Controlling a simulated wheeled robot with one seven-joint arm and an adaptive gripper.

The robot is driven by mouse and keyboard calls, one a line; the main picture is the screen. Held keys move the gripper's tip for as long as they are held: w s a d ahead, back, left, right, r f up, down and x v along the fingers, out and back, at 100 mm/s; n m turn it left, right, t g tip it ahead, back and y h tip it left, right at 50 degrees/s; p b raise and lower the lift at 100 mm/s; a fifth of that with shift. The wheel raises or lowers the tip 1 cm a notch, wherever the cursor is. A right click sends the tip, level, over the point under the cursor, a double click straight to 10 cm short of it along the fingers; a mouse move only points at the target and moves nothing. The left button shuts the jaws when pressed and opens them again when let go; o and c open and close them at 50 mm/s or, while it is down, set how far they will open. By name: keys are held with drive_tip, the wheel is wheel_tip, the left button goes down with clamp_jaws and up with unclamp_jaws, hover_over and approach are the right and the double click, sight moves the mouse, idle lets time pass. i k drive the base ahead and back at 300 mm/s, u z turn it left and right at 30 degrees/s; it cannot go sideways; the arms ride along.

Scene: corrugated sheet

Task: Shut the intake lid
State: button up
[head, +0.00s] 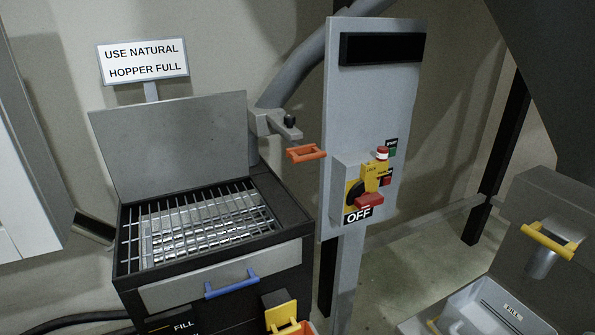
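The intake lid looks to be the flat grey panel (172,142) standing raised, leaning slightly back, along the rear edge of a dark hopper box (293,205). The box's top opening is uncovered and shows a metal grate (190,228) with shiny material under its bars. No handle shows on the lid's visible face. My gripper is not in view.
A sign (144,62) reads "USE NATURAL HOPPER FULL". A blue handle (231,284) is on the box front, an orange handle (306,153) right of the lid. A grey post panel (372,105) carries a switch box marked "OFF" (357,214). Floor shows behind (405,255).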

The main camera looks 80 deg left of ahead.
sight(154, 149)
drive_tip(key=k, duration=0.15)
drive_tip(key=u, duration=4.4)
drive_tip(key=k, duration=1.25)
drive_tip(key=z, duration=0.8)
drive_tip(key=i, duration=0.95)
